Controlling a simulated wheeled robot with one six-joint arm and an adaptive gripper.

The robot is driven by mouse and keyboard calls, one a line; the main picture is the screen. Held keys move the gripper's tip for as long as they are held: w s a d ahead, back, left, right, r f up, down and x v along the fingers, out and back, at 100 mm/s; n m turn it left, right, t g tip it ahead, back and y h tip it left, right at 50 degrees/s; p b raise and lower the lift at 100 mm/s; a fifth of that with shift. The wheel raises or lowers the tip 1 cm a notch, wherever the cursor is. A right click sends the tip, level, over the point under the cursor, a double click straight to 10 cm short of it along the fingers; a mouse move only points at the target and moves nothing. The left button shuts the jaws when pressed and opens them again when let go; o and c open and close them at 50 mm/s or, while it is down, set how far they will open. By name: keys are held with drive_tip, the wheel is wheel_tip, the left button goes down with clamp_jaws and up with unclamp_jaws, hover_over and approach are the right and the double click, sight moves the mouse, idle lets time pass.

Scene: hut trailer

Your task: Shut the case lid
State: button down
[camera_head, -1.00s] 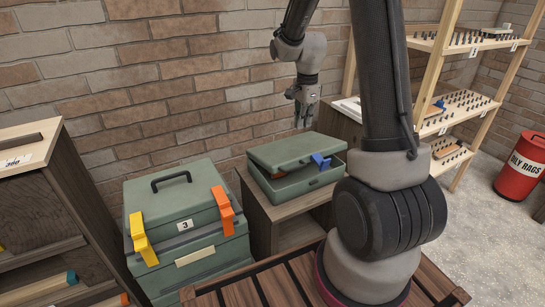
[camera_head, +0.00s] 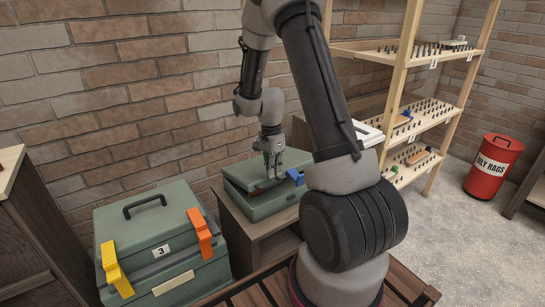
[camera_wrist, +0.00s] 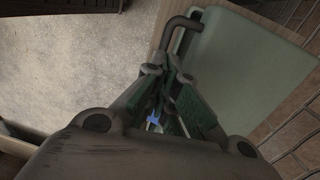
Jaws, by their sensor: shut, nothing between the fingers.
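The green case (camera_head: 262,208) sits on a small wooden cabinet against the brick wall. Its lid (camera_head: 239,173) is tilted, with a dark gap along the front. A blue piece (camera_head: 296,176) shows at the right end of the gap. My gripper (camera_head: 271,174) is shut and empty, pointing down at the lid's front part; I cannot tell whether it touches. In the wrist view, my gripper (camera_wrist: 172,76) is beside a green panel (camera_wrist: 250,65) with a dark bent handle (camera_wrist: 182,27), and a blue bit (camera_wrist: 152,118) shows between the finger links.
A larger green case (camera_head: 160,225) marked 3, with yellow and orange latches, stands at the left. Wooden shelves (camera_head: 410,115) with small parts stand at the right. A red oily-rags bin (camera_head: 492,167) stands on the open floor (camera_head: 450,230). The brick wall is close behind.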

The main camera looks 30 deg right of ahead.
drive_tip(key=shift+s+f, duration=0.15)
drive_tip(key=shift+f, duration=0.95)
drive_tip(key=s+f, duration=0.3)
drive_tip(key=f, duration=0.6)
drive_tip(key=shift+s+f, duration=0.1)
